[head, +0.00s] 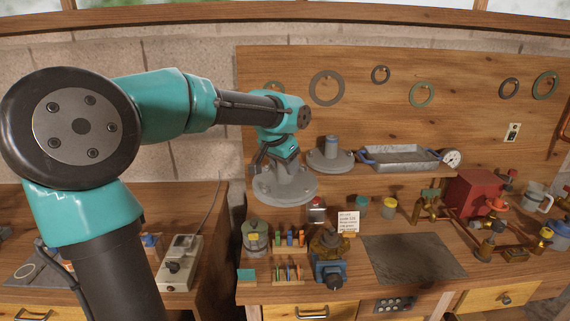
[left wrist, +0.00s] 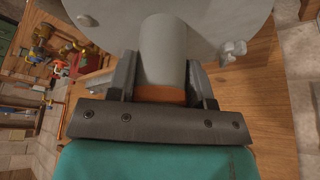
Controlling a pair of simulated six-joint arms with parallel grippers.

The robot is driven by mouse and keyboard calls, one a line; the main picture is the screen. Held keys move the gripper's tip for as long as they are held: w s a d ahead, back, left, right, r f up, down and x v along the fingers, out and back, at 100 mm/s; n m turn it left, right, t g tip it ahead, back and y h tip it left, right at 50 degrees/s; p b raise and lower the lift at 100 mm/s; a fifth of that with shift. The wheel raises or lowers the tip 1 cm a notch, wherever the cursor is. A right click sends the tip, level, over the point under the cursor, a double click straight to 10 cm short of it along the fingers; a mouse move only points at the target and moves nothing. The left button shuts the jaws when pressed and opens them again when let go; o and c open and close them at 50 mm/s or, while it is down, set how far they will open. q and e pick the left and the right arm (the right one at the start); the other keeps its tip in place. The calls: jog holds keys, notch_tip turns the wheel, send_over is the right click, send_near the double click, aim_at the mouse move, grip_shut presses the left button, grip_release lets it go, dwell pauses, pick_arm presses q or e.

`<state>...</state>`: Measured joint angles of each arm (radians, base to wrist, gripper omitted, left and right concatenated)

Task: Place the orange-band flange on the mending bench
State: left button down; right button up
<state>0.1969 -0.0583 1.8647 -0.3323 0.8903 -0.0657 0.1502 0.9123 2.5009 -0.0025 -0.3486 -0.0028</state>
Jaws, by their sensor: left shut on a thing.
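The orange-band flange (head: 285,188) is a grey round plate with bolts and a neck. My left gripper (head: 277,158) is shut on its neck and holds it in front of the wooden back board. In the left wrist view the flange (left wrist: 163,50) fills the top, and its orange band (left wrist: 160,95) shows between the jaws of my left gripper (left wrist: 160,88). The wooden bench (head: 330,294) stands below and to the right, with a bare dark mat (head: 412,258) on it. I cannot tell for sure which bench is the mending bench. My right gripper is not in view.
A second grey flange (head: 331,156) stands right of the held one, beside a metal tray (head: 403,158). A glass jar (head: 255,236), tool racks, and a blue vice (head: 329,273) crowd the bench's left part. A red box (head: 472,197) with brass valves stands at the right.

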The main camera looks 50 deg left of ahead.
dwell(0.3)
pick_arm(q)
jog(key=w+d+f, duration=0.3)
jog(key=d, duration=0.6)
jog(key=w+d+f, duration=0.3)
jog(key=w+d, duration=0.1)
jog(key=d, duration=0.6)
jog(key=w+d+f, duration=0.4)
jog(key=d, duration=0.6)
jog(key=shift+w+m, duration=0.2)
jog(key=shift+m, duration=0.1)
jog(key=shift+f, duration=0.15)
notch_tip(320, 180, down, 16)
jog(key=w+m+h, duration=0.1)
jog(key=w+m, duration=0.1)
jog(key=m, duration=0.1)
jog(key=shift+w+r+h, duration=0.25)
jog(key=shift+w+h, duration=0.05)
